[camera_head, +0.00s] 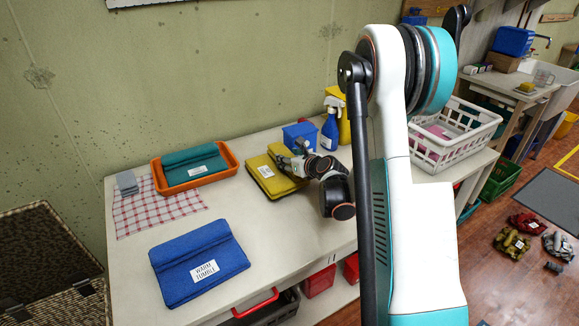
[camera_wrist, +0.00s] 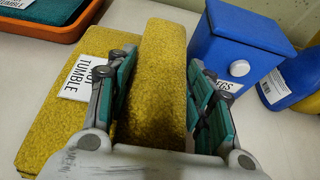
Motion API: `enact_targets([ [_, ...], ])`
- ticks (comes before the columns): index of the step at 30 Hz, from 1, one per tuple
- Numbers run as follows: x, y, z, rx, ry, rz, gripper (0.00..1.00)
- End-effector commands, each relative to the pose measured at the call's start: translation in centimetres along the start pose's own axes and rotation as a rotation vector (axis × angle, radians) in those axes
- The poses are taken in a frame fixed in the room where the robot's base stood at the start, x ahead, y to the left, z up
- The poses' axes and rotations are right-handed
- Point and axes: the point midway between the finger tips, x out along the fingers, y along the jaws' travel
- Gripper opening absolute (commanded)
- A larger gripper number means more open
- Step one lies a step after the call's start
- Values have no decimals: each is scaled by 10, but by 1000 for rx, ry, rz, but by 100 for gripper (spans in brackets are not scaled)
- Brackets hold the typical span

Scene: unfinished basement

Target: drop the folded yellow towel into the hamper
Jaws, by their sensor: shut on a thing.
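The folded yellow towel (camera_head: 262,175) lies on the white table, with a white label on its left part. My gripper (camera_head: 290,165) is at its right side. In the wrist view, my gripper (camera_wrist: 158,85) is shut on a raised fold of the yellow towel (camera_wrist: 163,50), one finger on each side.
A blue box (camera_head: 300,135) and a blue spray bottle (camera_head: 329,130) stand just behind the towel. An orange tray (camera_head: 196,182) holds a teal towel. A blue towel (camera_head: 198,262) lies at the front left. A white basket (camera_head: 455,135) is right, partly behind my arm.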

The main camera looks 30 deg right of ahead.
Motion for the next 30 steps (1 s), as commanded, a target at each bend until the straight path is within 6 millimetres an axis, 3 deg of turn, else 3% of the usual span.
enact_targets([
  [3,7,0,-17,0,0,0,19],
  [15,9,0,-20,0,0,0,19],
  [16,8,0,-20,0,0,0,55],
  [18,8,0,-20,0,0,0,68],
  [30,7,0,-18,0,0,0,68],
])
